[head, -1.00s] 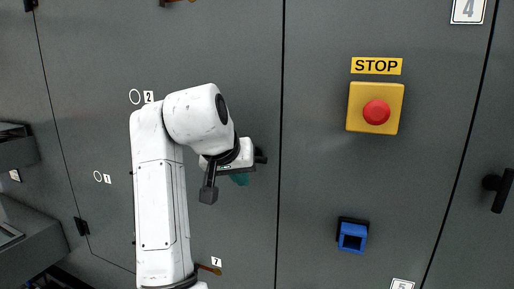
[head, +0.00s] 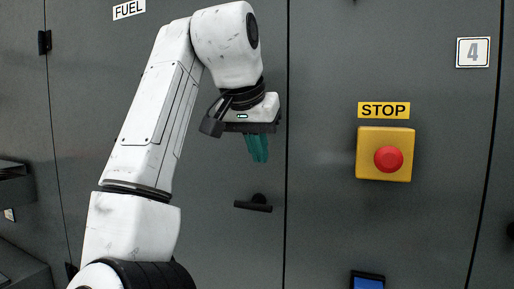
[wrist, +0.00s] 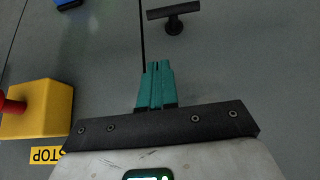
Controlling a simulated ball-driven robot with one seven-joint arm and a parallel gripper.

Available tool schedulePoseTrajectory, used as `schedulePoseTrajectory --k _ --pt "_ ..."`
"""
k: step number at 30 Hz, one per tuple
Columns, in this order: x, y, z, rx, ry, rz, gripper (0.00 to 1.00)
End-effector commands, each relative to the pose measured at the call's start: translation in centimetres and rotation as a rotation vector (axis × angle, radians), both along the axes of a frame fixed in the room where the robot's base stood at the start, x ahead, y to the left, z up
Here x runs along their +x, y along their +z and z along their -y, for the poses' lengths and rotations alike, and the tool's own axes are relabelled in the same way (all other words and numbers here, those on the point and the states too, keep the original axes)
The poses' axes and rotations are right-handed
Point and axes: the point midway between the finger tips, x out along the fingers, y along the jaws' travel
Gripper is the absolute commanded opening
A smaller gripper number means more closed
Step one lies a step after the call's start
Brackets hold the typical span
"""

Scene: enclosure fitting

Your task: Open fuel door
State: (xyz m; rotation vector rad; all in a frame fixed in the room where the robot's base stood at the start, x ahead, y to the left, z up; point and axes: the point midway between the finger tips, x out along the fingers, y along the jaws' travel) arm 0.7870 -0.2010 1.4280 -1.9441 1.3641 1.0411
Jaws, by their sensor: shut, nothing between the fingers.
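The fuel door (head: 95,110) is a dark grey panel in the head view, with a white FUEL label (head: 129,9) at its top. It lies flush with the wall and looks closed. Its black T-shaped handle (head: 254,203) sits near the door's right seam. The handle also shows at the top of the wrist view (wrist: 173,15). My gripper (head: 258,160) points down, with its teal fingers shut and empty. In the head view it is above the handle, apart from it. In the wrist view the fingertips (wrist: 158,66) point toward the handle with a gap between.
A yellow box with a red button (head: 385,154) is on the panel right of the seam, under a STOP sign (head: 384,110). A blue fitting (head: 367,281) is below it. The wall around the handle is clear.

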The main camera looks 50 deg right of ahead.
Motion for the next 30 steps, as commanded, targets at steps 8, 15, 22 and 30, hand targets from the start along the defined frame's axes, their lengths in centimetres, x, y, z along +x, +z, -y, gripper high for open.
schedulePoseTrajectory --k 8,15,22,30 --pt "1.0 -4.5 2.9 0.000 0.000 -0.002 0.00" --pt "1.0 -8.0 2.8 -0.001 0.002 -0.001 0.00" --pt "0.9 -9.2 2.6 -0.001 0.000 0.000 0.00" --pt "0.9 -9.3 2.6 -0.001 0.000 0.000 0.00"
